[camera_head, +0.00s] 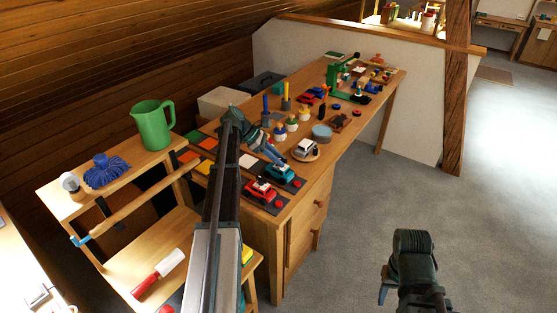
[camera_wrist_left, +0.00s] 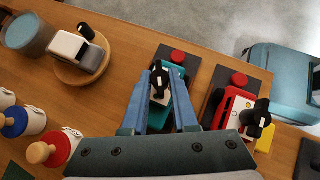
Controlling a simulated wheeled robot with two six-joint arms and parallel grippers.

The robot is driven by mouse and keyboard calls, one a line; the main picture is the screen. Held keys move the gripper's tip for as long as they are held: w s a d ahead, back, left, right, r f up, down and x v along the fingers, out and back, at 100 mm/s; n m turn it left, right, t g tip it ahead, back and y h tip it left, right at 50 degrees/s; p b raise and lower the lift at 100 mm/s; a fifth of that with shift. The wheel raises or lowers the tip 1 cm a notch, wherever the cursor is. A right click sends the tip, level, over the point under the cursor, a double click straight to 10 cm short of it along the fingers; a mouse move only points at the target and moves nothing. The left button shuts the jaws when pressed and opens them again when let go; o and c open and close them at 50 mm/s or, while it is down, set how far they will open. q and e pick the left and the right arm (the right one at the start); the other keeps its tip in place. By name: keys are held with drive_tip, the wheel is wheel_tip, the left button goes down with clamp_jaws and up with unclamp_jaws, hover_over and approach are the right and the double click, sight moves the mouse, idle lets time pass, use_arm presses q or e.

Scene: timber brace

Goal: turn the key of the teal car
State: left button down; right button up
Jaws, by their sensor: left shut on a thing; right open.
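The teal car (camera_head: 283,173) sits on a dark plate near the front end of the workbench; part of it shows between my fingers in the left wrist view (camera_wrist_left: 158,118). Its key (camera_wrist_left: 159,82) is black with a white mark and stands up from the car. My left gripper (camera_wrist_left: 160,76) is over the car, its two blue fingers on either side of the key and shut on it. In the head view my left gripper (camera_head: 275,156) reaches down to the car and partly hides it. My right gripper (camera_head: 405,284) is open and empty, over the floor beside the bench.
A red car (camera_head: 259,189) with its own black key (camera_wrist_left: 257,119) stands close beside the teal car. A white car (camera_head: 305,148) rests on a round wooden base. Small pots (camera_head: 280,133) stand behind. A red button (camera_wrist_left: 178,57) is at the plate's end.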

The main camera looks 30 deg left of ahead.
use_arm(q)
drive_tip(key=m+g, duration=0.2)
drive_tip(key=m, duration=0.1)
drive_tip(key=m+g, duration=0.1)
drive_tip(key=m, duration=0.1)
drive_tip(key=shift+w+g+h, duration=0.25)
drive_tip(key=shift+g+h, duration=0.05)
drive_tip(key=shift+g, duration=0.1)
drive_tip(key=shift+m, duration=0.3)
drive_tip(key=c, duration=0.7)
unclamp_jaws()
